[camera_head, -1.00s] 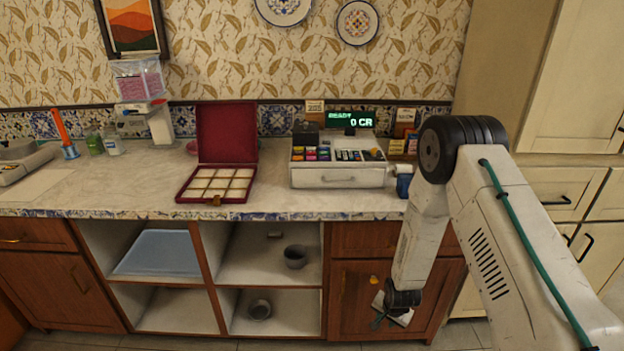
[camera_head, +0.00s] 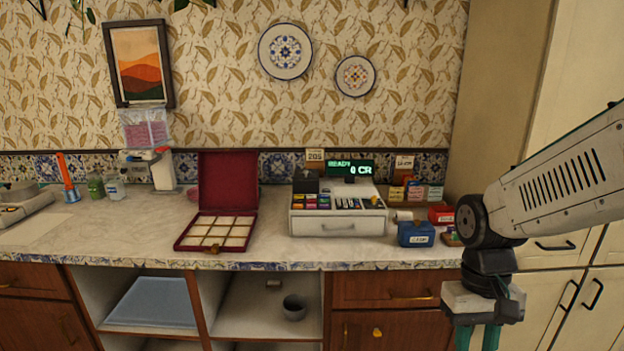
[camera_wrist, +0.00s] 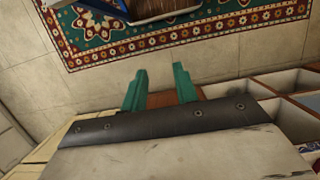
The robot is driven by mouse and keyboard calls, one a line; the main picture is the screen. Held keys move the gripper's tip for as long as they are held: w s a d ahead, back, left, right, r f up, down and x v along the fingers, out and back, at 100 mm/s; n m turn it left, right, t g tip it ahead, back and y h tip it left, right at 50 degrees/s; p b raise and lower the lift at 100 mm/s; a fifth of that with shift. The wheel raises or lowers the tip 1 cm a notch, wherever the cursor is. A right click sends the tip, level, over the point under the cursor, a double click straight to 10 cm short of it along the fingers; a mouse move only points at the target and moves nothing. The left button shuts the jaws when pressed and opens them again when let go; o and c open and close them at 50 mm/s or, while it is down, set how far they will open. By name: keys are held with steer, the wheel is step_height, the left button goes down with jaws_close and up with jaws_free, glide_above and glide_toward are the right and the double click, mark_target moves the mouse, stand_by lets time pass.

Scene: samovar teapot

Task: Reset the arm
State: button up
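My gripper (camera_head: 478,338) hangs at the lower right in the head view, in front of the cabinets and pointing down. Its lower end is cut off by the frame edge. In the wrist view, its two green fingers (camera_wrist: 160,90) stand apart with nothing between them. My arm reaches in from the right edge, folded at the elbow.
The counter (camera_head: 120,233) holds a cash register (camera_head: 338,222), an open red box (camera_head: 228,180) with compartments and a blue cash box (camera_head: 416,233). A patterned rug (camera_wrist: 220,32) lies on the floor.

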steer(key=s+r+t, duration=0.4)
steer(key=s+r, duration=0.5)
steer(key=r, duration=0.1)
steer(key=shift+s+d+r, duration=0.25)
steer(key=shift+s+d, duration=0.1)
steer(key=shift+d, duration=0.1)
steer(key=shift+c, duration=0.3)
